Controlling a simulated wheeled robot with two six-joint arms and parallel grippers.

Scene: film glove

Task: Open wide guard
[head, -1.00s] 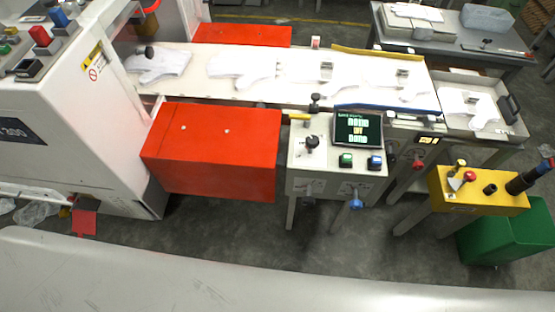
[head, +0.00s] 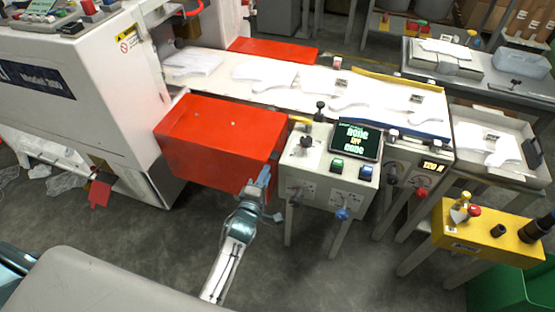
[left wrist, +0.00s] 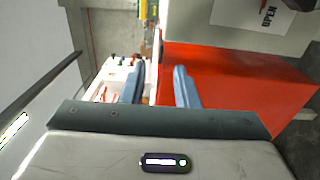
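The wide red guard (head: 215,133) is a large box-shaped cover on the near side of the white conveyor. It looks shut, its top flat. My left gripper (head: 262,178) is at its lower right corner in the head view, near the control box. A handle cannot be made out. My right gripper is out of view.
A control box (head: 325,165) with knobs, buttons and a small screen (head: 358,139) stands right of the guard. White glove shapes lie on the conveyor (head: 225,82). A yellow button box (head: 485,232) stands at right.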

